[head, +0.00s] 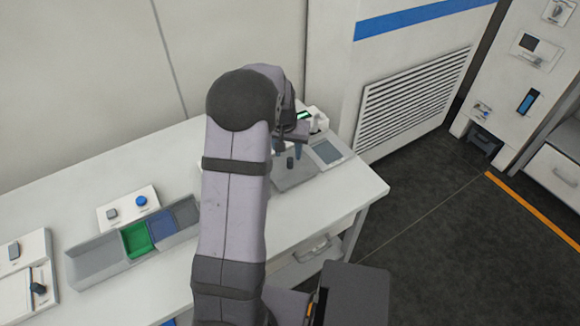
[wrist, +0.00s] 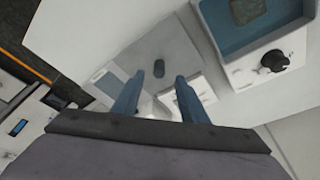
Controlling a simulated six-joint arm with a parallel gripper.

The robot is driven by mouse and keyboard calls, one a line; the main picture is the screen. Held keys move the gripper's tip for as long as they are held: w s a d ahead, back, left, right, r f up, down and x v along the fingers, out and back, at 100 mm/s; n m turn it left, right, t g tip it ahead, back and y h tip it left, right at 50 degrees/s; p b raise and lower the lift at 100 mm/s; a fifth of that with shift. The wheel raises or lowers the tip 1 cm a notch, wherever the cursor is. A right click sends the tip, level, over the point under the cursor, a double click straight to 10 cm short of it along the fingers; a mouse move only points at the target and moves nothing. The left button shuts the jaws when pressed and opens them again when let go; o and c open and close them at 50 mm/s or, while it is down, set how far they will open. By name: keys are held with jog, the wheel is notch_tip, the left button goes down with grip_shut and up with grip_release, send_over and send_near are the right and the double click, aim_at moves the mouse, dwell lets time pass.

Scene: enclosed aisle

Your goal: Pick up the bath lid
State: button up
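The bath lid looks to be a flat grey plate (head: 296,176) with a small dark knob (head: 290,162), lying on the white worktop. In the wrist view the knob (wrist: 159,68) shows beyond and between the two blue fingertips, apart from both, on the pale plate (wrist: 165,48). My gripper (wrist: 160,77) is open and empty, pointing at the lid from above. In the head view my arm hides part of the lid's left side and most of the gripper. The bath (wrist: 232,72) is a white box with blue liquid, a dark block inside and a black dial.
A grey-blue panel (head: 326,152) lies right of the lid. A divided tray (head: 100,268) and a white two-button box (head: 128,208) stand to the left. The worktop's right edge (head: 370,195) is near; a wall rises behind. The worktop in front of the lid is clear.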

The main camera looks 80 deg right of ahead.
aim_at(290, 161)
jog(key=shift+p+x, duration=1.25)
jog(key=shift+x, duration=1.8)
jog(key=shift+a, duration=0.1)
grip_shut()
